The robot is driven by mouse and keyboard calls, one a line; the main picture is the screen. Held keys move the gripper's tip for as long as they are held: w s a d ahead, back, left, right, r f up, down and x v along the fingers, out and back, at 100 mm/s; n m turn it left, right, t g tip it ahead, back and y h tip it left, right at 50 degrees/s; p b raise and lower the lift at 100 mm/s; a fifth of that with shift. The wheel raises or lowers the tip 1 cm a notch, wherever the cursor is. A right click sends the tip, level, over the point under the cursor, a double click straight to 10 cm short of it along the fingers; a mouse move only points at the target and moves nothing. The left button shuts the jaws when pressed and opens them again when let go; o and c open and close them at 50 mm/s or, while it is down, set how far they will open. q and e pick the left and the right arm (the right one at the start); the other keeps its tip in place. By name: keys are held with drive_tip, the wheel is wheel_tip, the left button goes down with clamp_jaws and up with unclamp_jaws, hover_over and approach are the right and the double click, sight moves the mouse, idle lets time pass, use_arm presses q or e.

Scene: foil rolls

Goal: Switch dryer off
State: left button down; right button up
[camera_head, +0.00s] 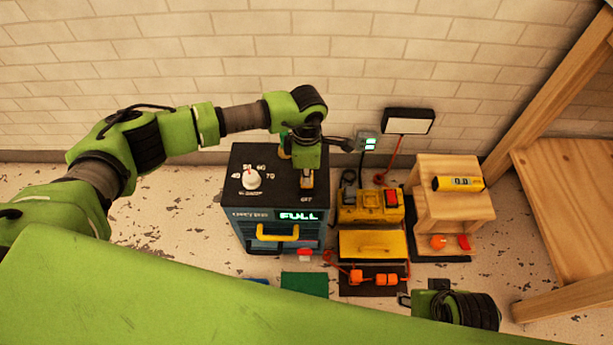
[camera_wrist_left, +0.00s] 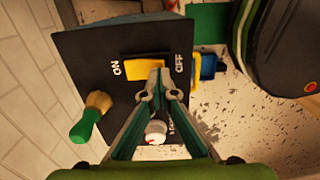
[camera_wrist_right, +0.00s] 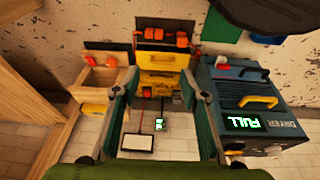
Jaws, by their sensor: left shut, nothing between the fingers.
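The dryer (camera_head: 290,238) is a dark blue-grey box with a black top, a lit FULL display (camera_head: 297,216) and a yellow handle (camera_head: 277,234). In the left wrist view its yellow rocker switch (camera_wrist_left: 143,67) lies between the words ON and OFF. I cannot tell which side is pressed. My left gripper (camera_wrist_left: 158,73) is shut and empty, its tips over the OFF-side part of the switch; contact is unclear. The white dial (camera_head: 252,180) is on the same top. My right gripper (camera_wrist_right: 160,98) is open and empty, away from the dryer.
A green-handled brush (camera_wrist_left: 90,117) is beside the switch. Right of the dryer are a yellow box with a red switch (camera_head: 391,198), a yellow case (camera_head: 372,244), orange rolls (camera_head: 386,279) and a wooden stand (camera_head: 453,207). A brick wall closes the back.

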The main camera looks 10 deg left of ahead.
use_arm(q)
drive_tip(key=shift+f, duration=0.15)
use_arm(e)
drive_tip(key=shift+r, duration=0.4)
drive_tip(key=shift+r, duration=0.1)
use_arm(q)
drive_tip(key=shift+f, duration=0.1)
use_arm(e)
drive_tip(key=shift+r, duration=0.25)
drive_tip(key=shift+s, duration=0.1)
use_arm(q)
drive_tip(key=shift+f+b, duration=0.15)
drive_tip(key=shift+b, duration=0.15)
use_arm(e)
drive_tip(key=shift+r, duration=0.3)
